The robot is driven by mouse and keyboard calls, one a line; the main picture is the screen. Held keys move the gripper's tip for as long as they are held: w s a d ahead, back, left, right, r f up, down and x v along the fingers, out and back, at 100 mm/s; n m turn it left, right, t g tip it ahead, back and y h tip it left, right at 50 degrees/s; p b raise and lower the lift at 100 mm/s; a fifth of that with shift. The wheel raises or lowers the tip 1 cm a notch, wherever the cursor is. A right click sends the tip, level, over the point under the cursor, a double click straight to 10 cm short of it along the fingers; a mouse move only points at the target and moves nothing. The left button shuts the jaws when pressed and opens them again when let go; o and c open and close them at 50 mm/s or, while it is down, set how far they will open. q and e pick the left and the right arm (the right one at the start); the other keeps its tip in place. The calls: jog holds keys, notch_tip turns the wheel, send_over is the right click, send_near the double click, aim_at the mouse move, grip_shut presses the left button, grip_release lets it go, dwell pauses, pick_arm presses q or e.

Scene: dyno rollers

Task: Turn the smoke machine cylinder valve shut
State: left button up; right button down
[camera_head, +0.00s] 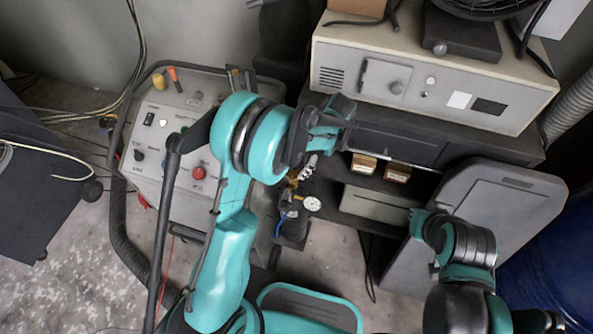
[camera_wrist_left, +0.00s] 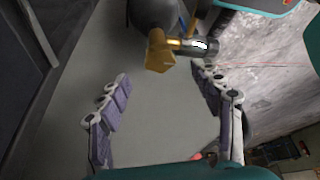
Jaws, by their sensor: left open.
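The smoke machine cylinder (camera_head: 293,230) is a small dark bottle standing near the middle of the head view, with a round white gauge (camera_head: 312,203) and brass fittings at its top. My left gripper (camera_head: 308,168) is above it, partly hidden by its own arm. In the left wrist view the brass valve (camera_wrist_left: 160,52), with a dark and silver stem, lies just beyond the fingertips of my open left gripper (camera_wrist_left: 160,76). The fingers look apart from it. The dark cylinder body (camera_wrist_left: 155,12) shows at the top edge.
A grey control console (camera_head: 170,150) with a red button stands to the left. A beige machine (camera_head: 430,75) sits on a dark shelf unit at the back right, with small boxes (camera_head: 397,172) below. A grey panel (camera_head: 500,215) and blue barrel (camera_head: 555,255) are at the right.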

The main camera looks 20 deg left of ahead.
aim_at(296, 173)
pick_arm(q)
jog(key=b+x, duration=0.1)
jog(key=x, duration=0.3)
jog(key=shift+a+f, duration=0.15)
jog(key=shift+f, duration=0.2)
jog(key=c, duration=1.2)
jog(key=shift+o, duration=0.2)
